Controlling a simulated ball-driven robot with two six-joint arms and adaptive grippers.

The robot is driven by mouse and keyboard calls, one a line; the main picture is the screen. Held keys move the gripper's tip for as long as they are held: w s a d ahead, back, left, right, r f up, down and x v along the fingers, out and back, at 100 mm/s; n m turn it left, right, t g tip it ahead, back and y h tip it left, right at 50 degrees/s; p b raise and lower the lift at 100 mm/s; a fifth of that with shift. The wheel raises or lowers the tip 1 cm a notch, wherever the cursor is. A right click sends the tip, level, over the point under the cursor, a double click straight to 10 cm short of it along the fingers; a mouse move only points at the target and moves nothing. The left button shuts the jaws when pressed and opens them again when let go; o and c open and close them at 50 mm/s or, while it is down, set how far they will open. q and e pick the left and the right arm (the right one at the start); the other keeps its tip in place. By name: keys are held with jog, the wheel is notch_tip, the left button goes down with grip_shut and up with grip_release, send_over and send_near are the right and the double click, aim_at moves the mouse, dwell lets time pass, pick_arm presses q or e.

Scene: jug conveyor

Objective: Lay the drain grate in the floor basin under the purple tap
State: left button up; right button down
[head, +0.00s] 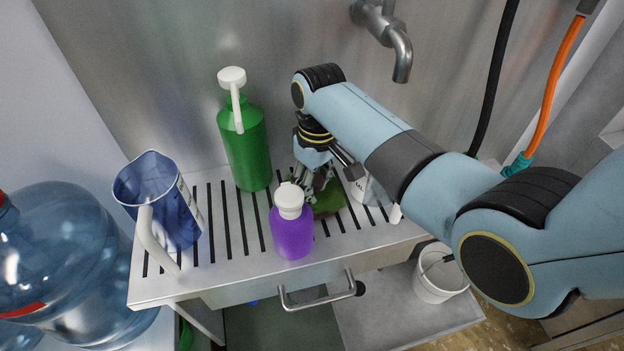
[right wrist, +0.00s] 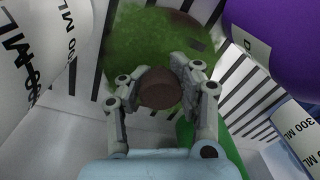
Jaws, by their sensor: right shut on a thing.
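My right gripper (head: 312,185) reaches down to the slatted metal shelf, between the green bottle and the purple bottle. In the right wrist view its two fingers are shut on a brown round knob (right wrist: 158,90). Under the knob is a mottled green disc (right wrist: 150,45), which also shows in the head view (head: 328,203) on or just above the slats; I cannot tell whether they touch. Whether this is the drain grate is unclear. A grey metal tap (head: 398,50) is on the wall; no purple tap shows. I cannot make out the floor basin. My left gripper is not in view.
On the slatted shelf (head: 215,262) stand a green bottle (head: 246,150), a purple bottle (head: 292,235), a blue jug (head: 160,205) and a white container (head: 358,188) partly behind my right arm. A white bucket (head: 440,285) stands below. Large water bottles (head: 60,250) are at left.

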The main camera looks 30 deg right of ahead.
jog(key=shift+s, duration=0.35)
jog(key=c, duration=1.1)
grip_release()
jog(key=shift+w+f, duration=0.1)
jog(key=shift+w, duration=0.1)
jog(key=shift+o, duration=0.9)
jog(key=shift+s, duration=0.1)
